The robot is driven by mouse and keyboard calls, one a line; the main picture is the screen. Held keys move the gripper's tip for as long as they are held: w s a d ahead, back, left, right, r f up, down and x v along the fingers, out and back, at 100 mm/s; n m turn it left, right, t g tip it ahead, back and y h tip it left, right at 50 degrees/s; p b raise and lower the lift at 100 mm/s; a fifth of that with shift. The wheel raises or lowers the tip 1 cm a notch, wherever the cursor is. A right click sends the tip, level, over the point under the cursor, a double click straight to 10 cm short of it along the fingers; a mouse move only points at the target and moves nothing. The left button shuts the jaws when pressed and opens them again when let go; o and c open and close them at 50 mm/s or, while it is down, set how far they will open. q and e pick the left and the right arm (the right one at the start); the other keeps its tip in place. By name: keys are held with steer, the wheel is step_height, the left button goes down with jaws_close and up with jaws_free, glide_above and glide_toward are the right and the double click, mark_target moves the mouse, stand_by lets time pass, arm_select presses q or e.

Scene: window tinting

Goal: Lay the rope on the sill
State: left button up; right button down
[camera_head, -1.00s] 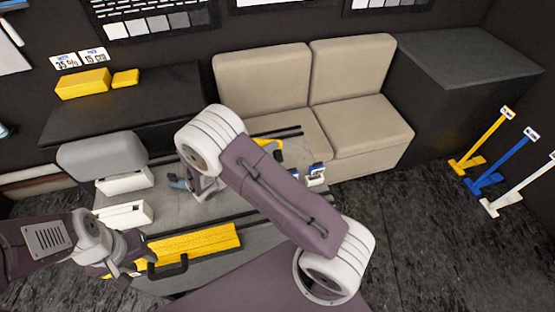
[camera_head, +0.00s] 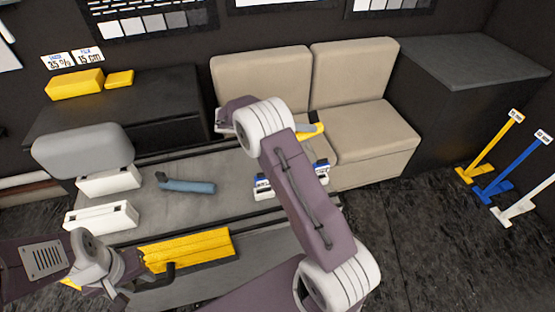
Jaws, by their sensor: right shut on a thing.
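I cannot make out the rope in the head view. I cannot tell for certain which surface is the sill. My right arm rises from the lower right across the grey worktop (camera_head: 232,172). Its wrist is raised over the worktop's far edge, in front of the sofa's left side. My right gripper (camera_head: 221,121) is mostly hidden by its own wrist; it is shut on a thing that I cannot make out. My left gripper (camera_head: 122,287) is low at the left, beside a black handle (camera_head: 158,276) and a yellow block (camera_head: 190,249). Its fingertips are unclear.
A blue-grey tool (camera_head: 187,186) lies on the worktop near two white boxes (camera_head: 108,182). Blue-and-white items (camera_head: 263,188) and a yellow curved piece (camera_head: 313,131) show beside my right arm. A beige sofa (camera_head: 365,130) stands behind. Coloured stands (camera_head: 493,190) are at the right.

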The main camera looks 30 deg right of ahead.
steer(key=m, duration=0.1)
steer(key=d+m, duration=0.1)
steer(key=m, duration=0.2)
steer(key=shift+s+d+f+g+b, duration=0.2)
steer(key=shift+d+g+b, duration=0.1)
steer(key=shift+b, duration=0.1)
steer(key=m, duration=0.1)
steer(key=d+m, duration=0.1)
steer(key=m, duration=0.1)
steer(key=m+b, duration=0.1)
steer(key=m, duration=0.1)
steer(key=shift+s+d+g+y, duration=0.25)
steer(key=shift+g+y, duration=0.15)
steer(key=shift+w+a, duration=0.1)
steer(key=shift+w, duration=0.2)
steer(key=w+a+r+n+t+b, duration=0.4)
steer(key=w+a+n+t, duration=0.1)
steer(key=w+t, duration=0.25)
steer(key=shift+g+h, duration=0.3)
steer(key=shift+g, duration=0.05)
steer(key=f, duration=1.7)
steer(key=shift+w+d, duration=0.15)
steer(key=shift+w, duration=0.2)
steer(key=c, duration=1)
jaws_free()
steer(key=shift+o, duration=0.2)
